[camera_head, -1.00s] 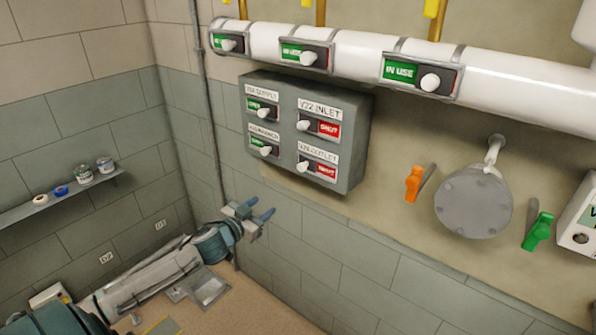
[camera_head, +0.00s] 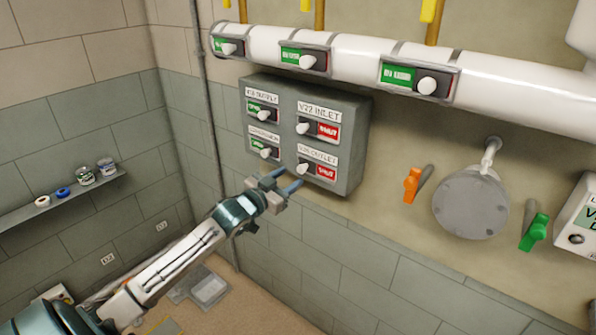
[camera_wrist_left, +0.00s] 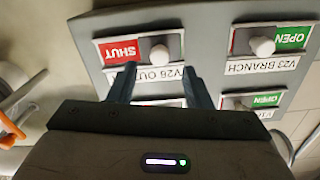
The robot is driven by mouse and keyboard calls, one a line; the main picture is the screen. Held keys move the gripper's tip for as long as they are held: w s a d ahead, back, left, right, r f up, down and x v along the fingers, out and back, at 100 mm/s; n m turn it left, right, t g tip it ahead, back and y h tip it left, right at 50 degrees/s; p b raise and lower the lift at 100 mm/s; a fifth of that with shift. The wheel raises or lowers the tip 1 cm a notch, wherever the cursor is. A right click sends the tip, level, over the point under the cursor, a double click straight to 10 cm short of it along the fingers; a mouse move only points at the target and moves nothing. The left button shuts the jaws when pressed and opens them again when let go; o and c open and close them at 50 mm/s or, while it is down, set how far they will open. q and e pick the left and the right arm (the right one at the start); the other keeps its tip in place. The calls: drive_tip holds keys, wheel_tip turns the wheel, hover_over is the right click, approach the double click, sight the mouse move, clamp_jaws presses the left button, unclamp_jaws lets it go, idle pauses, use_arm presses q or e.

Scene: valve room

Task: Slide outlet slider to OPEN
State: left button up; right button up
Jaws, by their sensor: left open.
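The outlet slider is a white knob (camera_head: 303,167) at the left end of its slot, low on the right of the grey panel (camera_head: 357,140). A red SHUT plate (camera_head: 326,171) shows right of the knob. In the left wrist view, which is upside down, the knob (camera_wrist_left: 159,54) stands beside the red SHUT plate (camera_wrist_left: 119,51), its label partly hidden by the fingers. My left gripper (camera_head: 288,180) is open and empty, just below and left of the knob. In the wrist view its blue fingertips (camera_wrist_left: 160,70) lie either side of the knob's line, apart from it.
The V22 INLET slider (camera_head: 303,128) above also shows red SHUT. Two sliders (camera_head: 264,115) (camera_head: 265,152) on the panel's left show green. A white pipe (camera_head: 510,85) with more sliders runs above. Orange (camera_head: 412,184) and green (camera_head: 536,231) handles stand right. The wall below is clear.

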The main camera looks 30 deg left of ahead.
sight(300, 171)
use_arm(q)
drive_tip(key=shift+w+d, duration=0.2)
drive_tip(key=shift+w, duration=2.35)
clamp_jaws()
